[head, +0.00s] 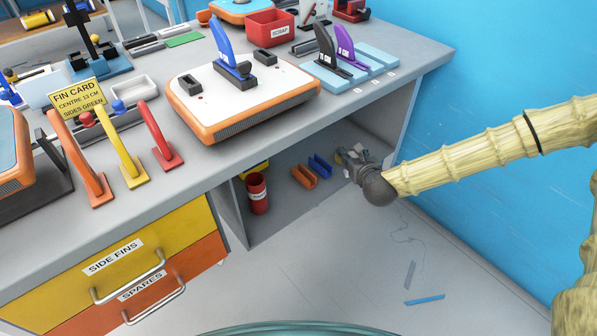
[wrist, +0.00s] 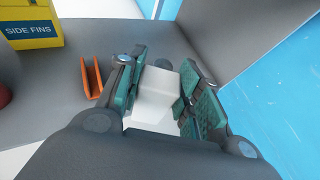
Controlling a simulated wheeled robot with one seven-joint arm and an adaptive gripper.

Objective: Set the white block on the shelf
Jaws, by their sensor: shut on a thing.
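The white block (wrist: 156,92) sits between the two teal-padded fingers of my gripper (wrist: 160,100) in the wrist view, and the gripper is shut on it. In the head view my gripper (head: 352,160) is at the right-hand opening under the bench, over or near the grey shelf (head: 285,218). The block is mostly hidden by the gripper there. Whether the block touches the shelf I cannot tell. The grey shelf surface (wrist: 60,103) also shows in the wrist view, left of my gripper.
On the shelf stand a red can (head: 257,193), an orange channel piece (head: 304,176), a blue one (head: 320,165) and a yellow SIDE FINS box (wrist: 30,24). The bench top (head: 225,165) overhangs the shelf. A blue wall (head: 490,90) is close on the right.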

